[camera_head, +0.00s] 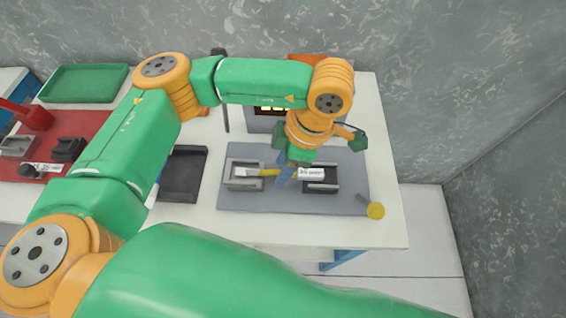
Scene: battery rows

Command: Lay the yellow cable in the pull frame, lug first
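The yellow cable (268,172) lies roughly level across the grey plate (335,200). Its pale left end (241,172) is at the grey cradle (240,184). Its right end carries a white label (311,174) at the black cradle (325,186). I take this plate with its two cradles as the pull frame. My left gripper (285,177) points down at the middle of the cable, its blue fingers hiding a short piece of it. The fingers overlap in this view, so their gap is hidden. I cannot tell whether the cable ends are fully seated. My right gripper is not in view.
A black tray (181,178) lies left of the plate. A red mat (88,122) with more cradles and a labelled item, and a green tray (84,83), are further left. A grey box stands behind the plate.

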